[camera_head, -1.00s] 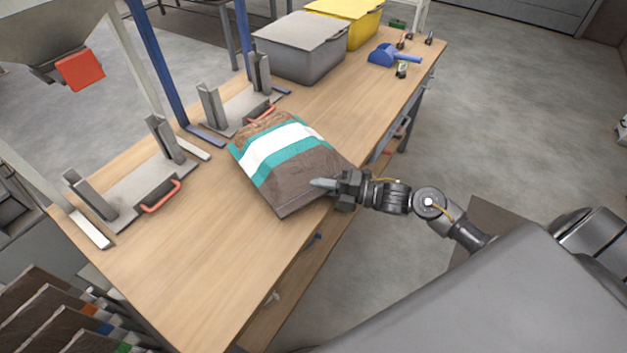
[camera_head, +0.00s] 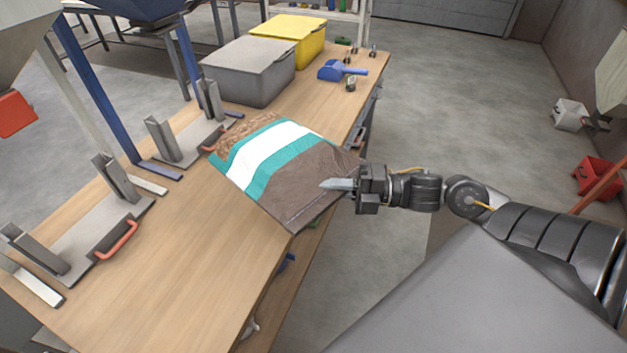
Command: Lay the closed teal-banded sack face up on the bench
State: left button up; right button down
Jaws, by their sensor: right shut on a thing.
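The teal-banded sack (camera_head: 305,190) is brown with a white stripe between two teal bands, and its banded face points up. It is over the right edge of the wooden bench (camera_head: 190,270), with its near corner reaching past the edge. I cannot tell how much of it touches the bench top. My right gripper (camera_head: 345,185) is shut on the sack at its right side, with one finger lying over the brown face. The lower finger is hidden under the sack. My left gripper is not in view.
Two clamp stations with red handles (camera_head: 115,240) stand along the bench's left side. A grey bin (camera_head: 250,70), a yellow bin (camera_head: 290,40) and a blue scoop (camera_head: 335,70) are at the far end. The near bench top is clear.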

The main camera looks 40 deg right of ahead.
jog(key=shift+s+d+r, duration=0.55)
jog(key=shift+s+r, duration=0.05)
jog(key=shift+s, duration=0.25)
